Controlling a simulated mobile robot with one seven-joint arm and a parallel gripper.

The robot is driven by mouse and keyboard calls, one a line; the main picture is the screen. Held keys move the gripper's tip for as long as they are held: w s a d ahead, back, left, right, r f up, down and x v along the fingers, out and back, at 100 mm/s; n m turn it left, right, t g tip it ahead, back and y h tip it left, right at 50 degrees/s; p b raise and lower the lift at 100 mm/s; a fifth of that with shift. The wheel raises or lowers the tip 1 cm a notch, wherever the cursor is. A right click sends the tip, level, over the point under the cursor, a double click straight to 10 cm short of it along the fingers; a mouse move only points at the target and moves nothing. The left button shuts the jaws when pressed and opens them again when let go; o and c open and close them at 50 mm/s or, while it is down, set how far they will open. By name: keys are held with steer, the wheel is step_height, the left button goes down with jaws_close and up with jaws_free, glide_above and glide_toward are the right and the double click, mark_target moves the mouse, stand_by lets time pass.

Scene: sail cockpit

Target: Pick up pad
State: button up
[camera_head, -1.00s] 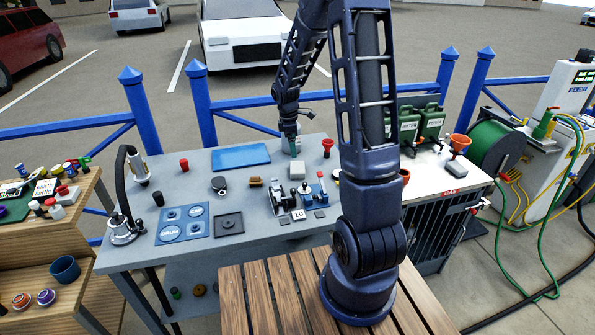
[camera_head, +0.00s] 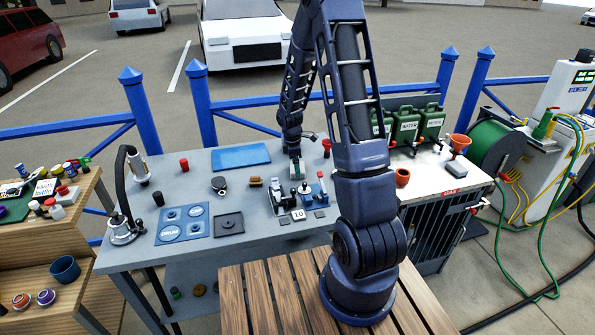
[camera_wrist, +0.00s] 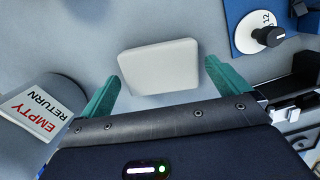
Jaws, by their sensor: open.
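The pad (camera_wrist: 160,67) is a pale, off-white block with rounded corners, lying on the grey workbench (camera_head: 130,262). My gripper (camera_wrist: 162,74) is open in the wrist view. Its two teal fingers stand on the left and right sides of the pad, with the pad's near part between them and small gaps at each side. I see no contact. In the head view my gripper (camera_head: 295,168) points down over the bench and mostly hides the pad.
A blue plate with a black knob (camera_wrist: 268,36) is at upper right. In the head view, a blue mat (camera_head: 240,156) and a clamp fixture (camera_head: 284,200) are nearby.

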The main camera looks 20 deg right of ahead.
steer(key=shift+f, duration=0.85)
steer(key=c, duration=0.8)
steer(key=shift+r, duration=0.1)
